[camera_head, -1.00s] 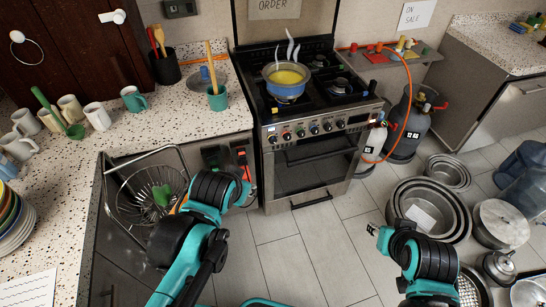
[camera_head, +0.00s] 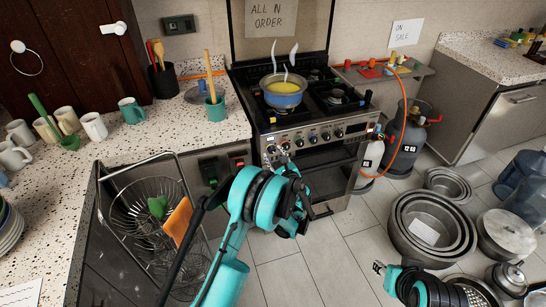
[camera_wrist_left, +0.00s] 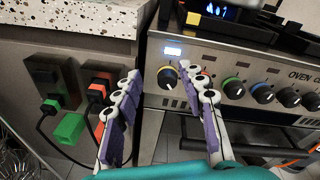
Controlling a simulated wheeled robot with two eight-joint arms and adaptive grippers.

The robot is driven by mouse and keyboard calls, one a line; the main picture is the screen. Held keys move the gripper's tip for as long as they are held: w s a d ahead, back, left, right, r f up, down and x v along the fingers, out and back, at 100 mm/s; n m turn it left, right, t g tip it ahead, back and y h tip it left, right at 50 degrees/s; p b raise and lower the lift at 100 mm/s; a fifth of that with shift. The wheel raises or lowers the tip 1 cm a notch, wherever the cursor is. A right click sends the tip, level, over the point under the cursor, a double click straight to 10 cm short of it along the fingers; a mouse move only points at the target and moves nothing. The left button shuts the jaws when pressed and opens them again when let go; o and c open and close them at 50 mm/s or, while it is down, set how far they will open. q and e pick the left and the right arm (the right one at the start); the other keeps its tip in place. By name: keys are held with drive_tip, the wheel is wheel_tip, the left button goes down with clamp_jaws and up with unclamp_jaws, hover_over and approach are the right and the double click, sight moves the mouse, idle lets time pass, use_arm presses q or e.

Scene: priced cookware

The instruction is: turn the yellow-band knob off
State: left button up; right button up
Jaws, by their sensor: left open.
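The yellow-band knob (camera_wrist_left: 167,76) is black with a yellow ring and a pale pointer. It is the leftmost knob on the oven's front panel, under a small lit display. My left gripper (camera_wrist_left: 158,80) is open in the left wrist view, its purple-padded fingers either side of the knob; I cannot tell whether they touch it. In the head view my left gripper (camera_head: 279,158) is at the left end of the knob row and partly hides that knob. My right gripper (camera_head: 379,267) is low at the right, away from the stove; its jaws are too small to judge.
A steaming blue pot (camera_head: 283,92) of yellow liquid stands on the stove's left burner. Other knobs (camera_wrist_left: 234,88) sit close to the right of the left fingers. Plugged sockets (camera_wrist_left: 95,90) are on the cabinet at left. Gas cylinders (camera_head: 408,140) and pans (camera_head: 432,228) stand at the right.

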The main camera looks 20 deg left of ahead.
sight(273, 152)
use_arm(q)
wheel_tip(273, 152, down, 5)
drive_tip(key=d+m+t, duration=0.2)
drive_tip(key=m, duration=0.1)
drive_tip(key=b+x, duration=0.1)
drive_tip(key=x, duration=0.4)
drive_tip(key=b+x, duration=0.1)
drive_tip(key=x, duration=0.1)
drive_tip(key=shift+w+a+f+b, duration=0.1)
drive_tip(key=shift+a+f+b, duration=0.05)
drive_tip(key=shift+f+b, duration=0.25)
drive_tip(key=shift+w+a+r, duration=0.1)
drive_tip(key=shift+w+a, duration=0.2)
drive_tip(key=shift+w, duration=0.15)
drive_tip(key=c, duration=0.9)
